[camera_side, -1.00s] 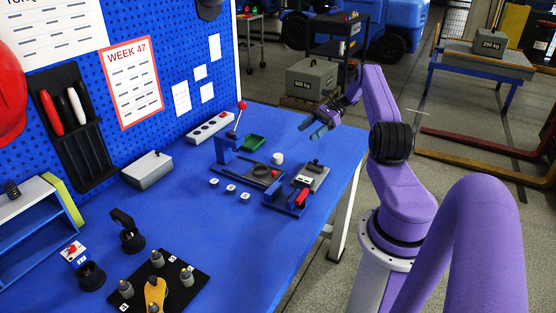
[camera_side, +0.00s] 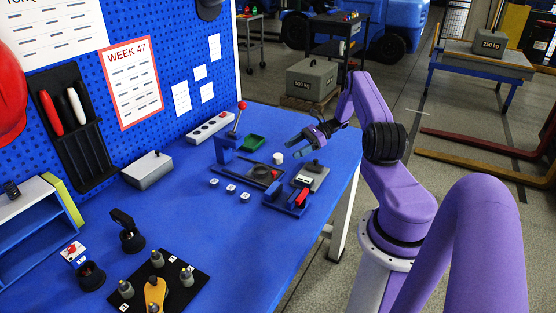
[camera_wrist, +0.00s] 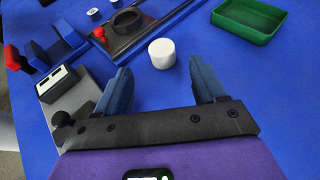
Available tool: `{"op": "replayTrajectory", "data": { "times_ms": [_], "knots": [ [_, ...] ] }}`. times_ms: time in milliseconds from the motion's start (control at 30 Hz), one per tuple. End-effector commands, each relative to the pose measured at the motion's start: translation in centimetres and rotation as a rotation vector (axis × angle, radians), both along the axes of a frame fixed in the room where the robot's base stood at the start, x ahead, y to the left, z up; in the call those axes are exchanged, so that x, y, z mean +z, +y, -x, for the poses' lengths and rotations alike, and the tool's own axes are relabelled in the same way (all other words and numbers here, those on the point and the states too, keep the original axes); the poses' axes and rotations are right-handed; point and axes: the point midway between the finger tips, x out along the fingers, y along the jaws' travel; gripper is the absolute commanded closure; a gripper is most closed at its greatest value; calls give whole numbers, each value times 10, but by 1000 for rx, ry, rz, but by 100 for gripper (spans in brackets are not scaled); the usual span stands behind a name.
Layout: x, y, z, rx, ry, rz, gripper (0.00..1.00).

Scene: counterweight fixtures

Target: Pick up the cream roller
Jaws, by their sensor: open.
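The cream roller (camera_wrist: 162,53) is a short upright off-white cylinder standing on the blue table. It also shows in the side view (camera_side: 278,158), near the table's far end. My gripper (camera_side: 304,141) is open and empty, above and to the right of the roller in the side view. In the wrist view my gripper (camera_wrist: 160,76) has its two blue fingers spread, with the roller between and just beyond the tips. The fingers look apart from it.
A green tray (camera_wrist: 248,18) lies right of the roller in the wrist view. A dark plate with a black ring (camera_wrist: 127,21) lies left of it. A grey block with a black knob (camera_wrist: 70,105) is near the left finger. A red-knobbed lever press (camera_side: 227,147) stands nearby.

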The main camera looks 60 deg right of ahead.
Motion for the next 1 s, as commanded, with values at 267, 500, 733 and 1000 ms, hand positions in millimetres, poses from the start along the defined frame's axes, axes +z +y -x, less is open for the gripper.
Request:
{"op": "replayTrajectory", "data": {
  "times_ms": [267,500,733,1000],
  "knots": [
    [-4,11,-10,2,0,-1,30],
    [-14,34,-31,3,1,-1,30],
    [-18,41,-37,1,1,-1,30],
    [-17,41,-37,0,0,0,89]
  ]
}}
